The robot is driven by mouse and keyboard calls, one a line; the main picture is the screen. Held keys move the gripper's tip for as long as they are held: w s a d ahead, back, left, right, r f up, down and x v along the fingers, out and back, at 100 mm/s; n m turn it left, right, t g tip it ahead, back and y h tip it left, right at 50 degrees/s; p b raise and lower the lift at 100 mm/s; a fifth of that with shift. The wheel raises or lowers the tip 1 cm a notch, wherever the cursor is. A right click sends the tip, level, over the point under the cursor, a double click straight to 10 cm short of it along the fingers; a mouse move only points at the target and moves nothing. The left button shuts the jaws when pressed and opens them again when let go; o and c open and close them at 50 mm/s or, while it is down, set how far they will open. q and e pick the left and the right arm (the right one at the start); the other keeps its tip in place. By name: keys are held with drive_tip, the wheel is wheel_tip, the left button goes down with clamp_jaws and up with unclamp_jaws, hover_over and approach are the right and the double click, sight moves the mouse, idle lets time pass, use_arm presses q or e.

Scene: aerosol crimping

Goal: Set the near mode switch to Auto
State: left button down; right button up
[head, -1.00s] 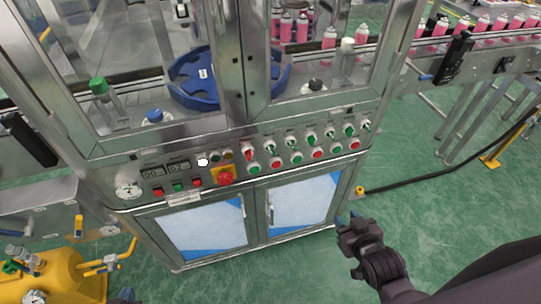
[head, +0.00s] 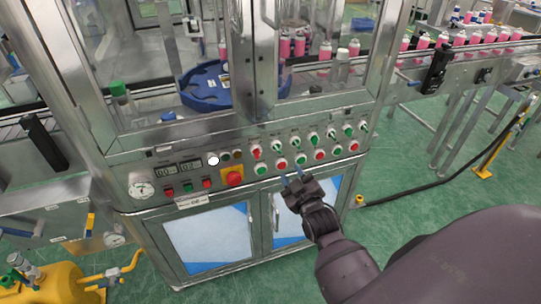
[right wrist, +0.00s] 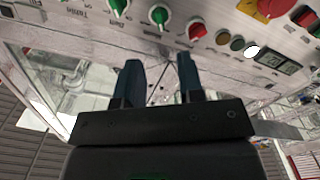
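A row of rotary switches runs along the machine's control panel (head: 210,172). The leftmost has a red knob (head: 257,151); green knobs such as this one (head: 278,146) follow to the right. The red knob (right wrist: 196,29) and a green knob (right wrist: 158,15) also show in the right wrist view. I cannot tell which is the near mode switch, because the labels are too small to read. My right gripper (head: 292,177) is open and empty, in front of and below the switches, with its fingers (right wrist: 160,78) apart. My left gripper is out of view.
Lit push buttons sit below the knobs, and a red emergency stop (head: 233,177) on a yellow plate is to their left. Cabinet doors (head: 208,240) lie under the panel. A conveyor with pink cans (head: 460,38) is at right.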

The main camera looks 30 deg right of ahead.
sight(279, 152)
drive_tip(key=b+x, duration=0.1)
drive_tip(key=x, duration=0.9)
drive_tip(key=shift+w, duration=0.3)
clamp_jaws()
